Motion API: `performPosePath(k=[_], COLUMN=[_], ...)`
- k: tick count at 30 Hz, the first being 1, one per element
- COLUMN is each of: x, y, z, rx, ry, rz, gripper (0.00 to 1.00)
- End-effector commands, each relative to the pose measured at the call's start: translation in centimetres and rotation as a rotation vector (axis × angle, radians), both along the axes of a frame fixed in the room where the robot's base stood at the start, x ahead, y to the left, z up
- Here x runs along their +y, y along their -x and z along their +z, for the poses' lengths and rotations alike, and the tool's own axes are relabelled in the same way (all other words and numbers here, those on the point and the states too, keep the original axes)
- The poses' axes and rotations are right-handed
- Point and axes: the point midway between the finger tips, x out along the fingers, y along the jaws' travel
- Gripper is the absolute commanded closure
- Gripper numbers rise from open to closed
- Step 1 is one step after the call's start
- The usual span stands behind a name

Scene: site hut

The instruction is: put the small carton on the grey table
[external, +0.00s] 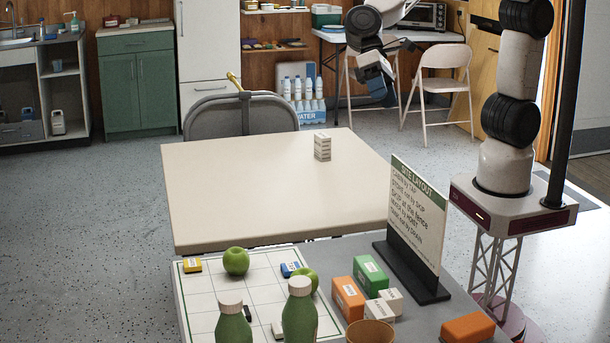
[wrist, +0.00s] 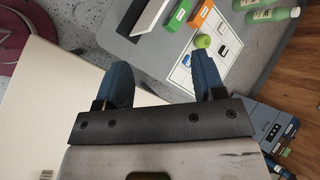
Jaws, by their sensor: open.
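A small white carton (external: 322,146) with grey markings stands upright near the far edge of the cream table, right of its middle. My gripper (external: 383,92) hangs in the air beyond the cream table, up and to the right of the carton. In the wrist view its blue fingers (wrist: 161,68) are wide apart, with nothing between them.
The cream table (external: 250,190) is otherwise clear. The grey table holds a site-layout sign (external: 416,215), a white grid sheet (external: 205,290), green apples (external: 236,261), green bottles (external: 299,315), an orange carton (external: 347,298), a green carton (external: 370,274) and white cartons (external: 391,300). A chair (external: 240,113) stands behind.

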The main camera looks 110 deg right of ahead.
Motion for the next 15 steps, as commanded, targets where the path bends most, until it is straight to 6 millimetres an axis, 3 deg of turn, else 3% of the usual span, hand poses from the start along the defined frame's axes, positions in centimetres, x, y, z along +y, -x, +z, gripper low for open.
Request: performPosePath(k=[6, 15], x=[-5.6, -12.8], y=[4.8, 11.5], z=[2.5, 4.2], rx=[-0.124, -0.266], ry=[0.112, 0.288], rz=[0.097, 0.234], gripper=[0.37, 0.37])
